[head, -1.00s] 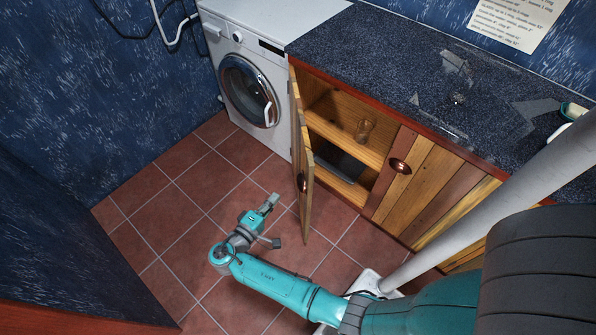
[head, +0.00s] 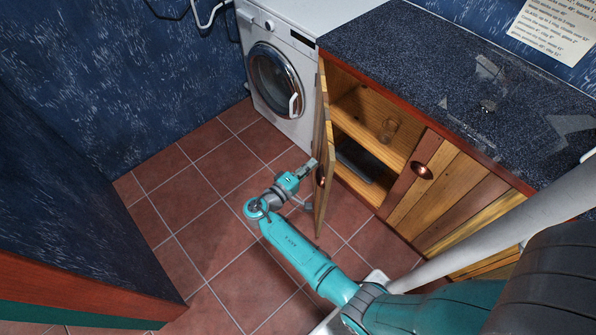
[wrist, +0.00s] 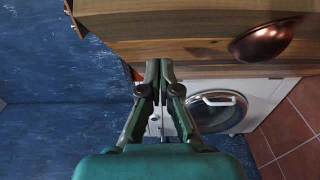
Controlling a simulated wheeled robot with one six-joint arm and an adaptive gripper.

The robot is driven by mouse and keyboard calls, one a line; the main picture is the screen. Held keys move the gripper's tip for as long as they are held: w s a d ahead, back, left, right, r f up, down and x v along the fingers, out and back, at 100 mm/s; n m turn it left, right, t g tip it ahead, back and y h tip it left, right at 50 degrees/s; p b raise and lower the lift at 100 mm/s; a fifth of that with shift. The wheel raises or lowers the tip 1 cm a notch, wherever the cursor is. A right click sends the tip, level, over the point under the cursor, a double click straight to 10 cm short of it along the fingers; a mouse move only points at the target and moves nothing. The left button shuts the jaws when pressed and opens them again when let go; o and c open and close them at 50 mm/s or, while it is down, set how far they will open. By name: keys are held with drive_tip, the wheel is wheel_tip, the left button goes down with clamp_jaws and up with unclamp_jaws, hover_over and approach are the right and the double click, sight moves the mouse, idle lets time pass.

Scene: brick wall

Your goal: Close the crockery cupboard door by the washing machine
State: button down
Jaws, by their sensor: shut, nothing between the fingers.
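The crockery cupboard door (head: 323,140) is a narrow wooden plank door standing well open beside the washing machine (head: 275,78). Its copper cup handle (head: 320,176) is on the outer face. My gripper (head: 312,165) is shut and empty at the door's outer, left side, close to the handle. In the wrist view the fingertips (wrist: 160,66) are at the edge of the door's wood (wrist: 150,30). The handle (wrist: 265,40) is to their upper right. I cannot tell whether the fingertips touch the door.
A closed door with a copper handle (head: 422,171) stands to the right. The tiled floor (head: 195,205) left of my arm is clear.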

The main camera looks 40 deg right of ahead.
drive_tip(key=shift+s+d, duration=0.8)
drive_tip(key=shift+d, duration=0.15)
drive_tip(key=shift+s, duration=0.1)
